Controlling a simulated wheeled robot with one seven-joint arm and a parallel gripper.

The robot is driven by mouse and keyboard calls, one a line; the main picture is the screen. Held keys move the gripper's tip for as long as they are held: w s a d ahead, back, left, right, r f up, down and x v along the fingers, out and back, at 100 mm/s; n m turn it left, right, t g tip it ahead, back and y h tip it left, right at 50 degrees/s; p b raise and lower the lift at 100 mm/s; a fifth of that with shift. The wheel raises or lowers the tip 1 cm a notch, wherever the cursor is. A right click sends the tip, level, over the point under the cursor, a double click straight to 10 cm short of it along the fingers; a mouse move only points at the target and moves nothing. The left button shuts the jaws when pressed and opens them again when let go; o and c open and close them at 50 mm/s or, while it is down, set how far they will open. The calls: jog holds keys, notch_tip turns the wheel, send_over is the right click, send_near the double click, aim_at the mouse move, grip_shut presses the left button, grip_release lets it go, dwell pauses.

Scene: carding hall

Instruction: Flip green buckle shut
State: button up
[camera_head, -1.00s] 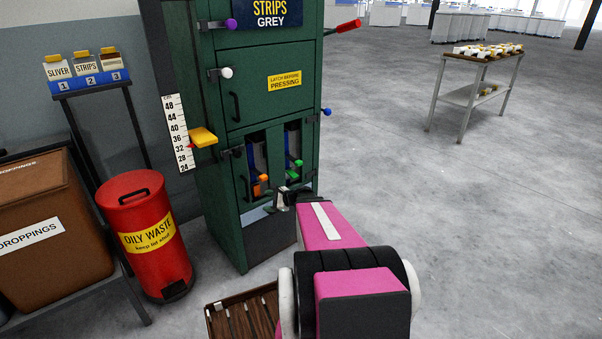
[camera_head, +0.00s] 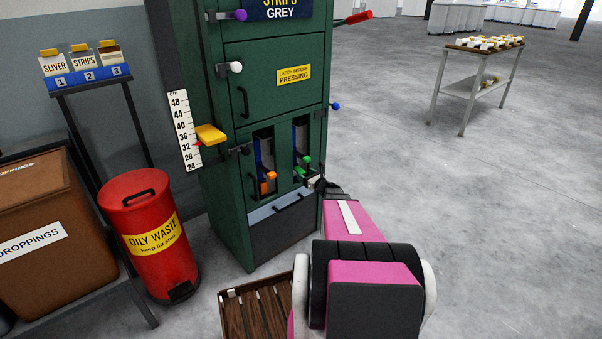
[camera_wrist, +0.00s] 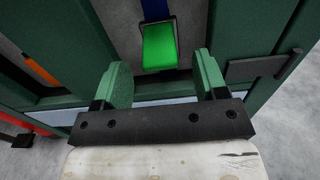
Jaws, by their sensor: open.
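The green buckle (camera_head: 301,171) sits in the right-hand opening low on the front of the dark green press (camera_head: 266,144). In the wrist view the bright green buckle (camera_wrist: 160,46) hangs at the end of a blue strap (camera_wrist: 155,8), just ahead of my gripper. My gripper (camera_wrist: 160,80) is open, with its two fingers apart on either side of the line to the buckle and nothing between them. In the head view my gripper (camera_head: 313,183) is small, partly hidden by my arm, just below the buckle. An orange buckle (camera_head: 267,183) sits in the left-hand opening.
A red oily waste bin (camera_head: 152,240) and a brown droppings box (camera_head: 38,220) stand left. A yellow pointer (camera_head: 211,134) and a black latch sit on the press side. A wooden slatted tray (camera_head: 238,309) lies low in front.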

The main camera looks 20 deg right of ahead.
aim_at(304, 173)
jog(key=shift+x, duration=2.2)
jog(key=c, duration=0.9)
